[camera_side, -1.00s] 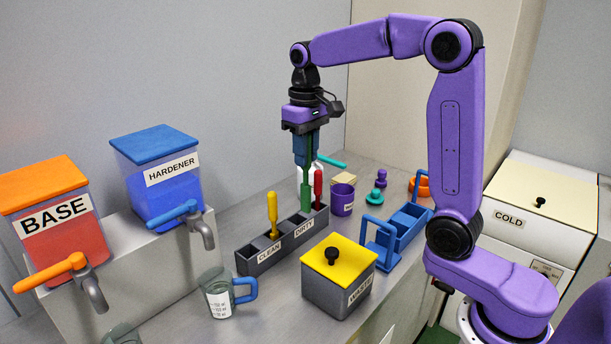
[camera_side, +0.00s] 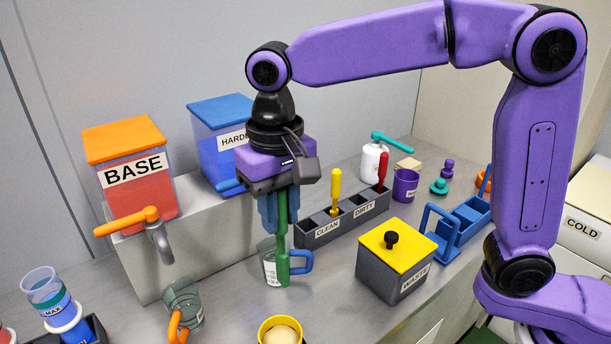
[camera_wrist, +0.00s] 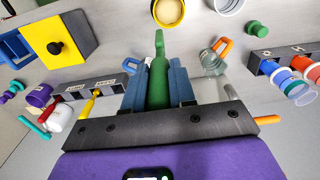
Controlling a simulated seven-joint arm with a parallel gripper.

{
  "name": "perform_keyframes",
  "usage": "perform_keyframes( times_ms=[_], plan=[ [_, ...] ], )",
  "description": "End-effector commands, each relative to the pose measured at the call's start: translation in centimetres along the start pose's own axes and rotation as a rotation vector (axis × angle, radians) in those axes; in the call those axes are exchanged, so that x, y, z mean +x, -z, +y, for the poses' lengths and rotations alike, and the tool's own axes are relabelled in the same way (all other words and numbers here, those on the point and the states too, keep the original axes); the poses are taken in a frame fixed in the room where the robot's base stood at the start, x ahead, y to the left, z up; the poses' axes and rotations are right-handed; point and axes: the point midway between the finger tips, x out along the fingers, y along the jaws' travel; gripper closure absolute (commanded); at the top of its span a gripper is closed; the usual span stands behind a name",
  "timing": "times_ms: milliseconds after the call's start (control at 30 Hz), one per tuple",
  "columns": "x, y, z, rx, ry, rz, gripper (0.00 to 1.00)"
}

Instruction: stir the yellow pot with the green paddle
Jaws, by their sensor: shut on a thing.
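My gripper (camera_side: 279,212) is shut on the green paddle (camera_side: 283,262), which hangs upright with its lower end down. In the side view the paddle overlaps the clear cup with the blue handle (camera_side: 300,262); I cannot tell whether they touch. The yellow pot (camera_side: 265,329) stands at the bottom edge of the side view, partly cut off, with cream-coloured contents. In the wrist view the pot (camera_wrist: 155,14) is at the top edge, past the tip of the paddle (camera_wrist: 159,45). The paddle is outside the pot.
The rack marked CLEAN and DIRTY (camera_side: 311,240) holds a yellow and a red tool. A yellow-lidded waste box (camera_side: 388,284) stands to its right. A clear cup with an orange handle (camera_side: 184,296) is left of the pot. BASE and HARDENER dispensers stand behind on a ledge.

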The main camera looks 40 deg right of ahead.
Motion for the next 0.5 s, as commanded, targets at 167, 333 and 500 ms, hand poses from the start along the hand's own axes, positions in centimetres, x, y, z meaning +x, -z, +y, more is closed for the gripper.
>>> perform_keyframes(
  times_ms=[167,333,500],
  plan=[
    [0.0,-2.4,-2.8,-0.003,0.000,0.000,1.00],
    [2.5,-2.3,-2.6,0.002,-0.004,-0.004,1.00],
    [4.5,-2.3,-2.7,0.001,-0.002,-0.002,1.00]
  ],
)
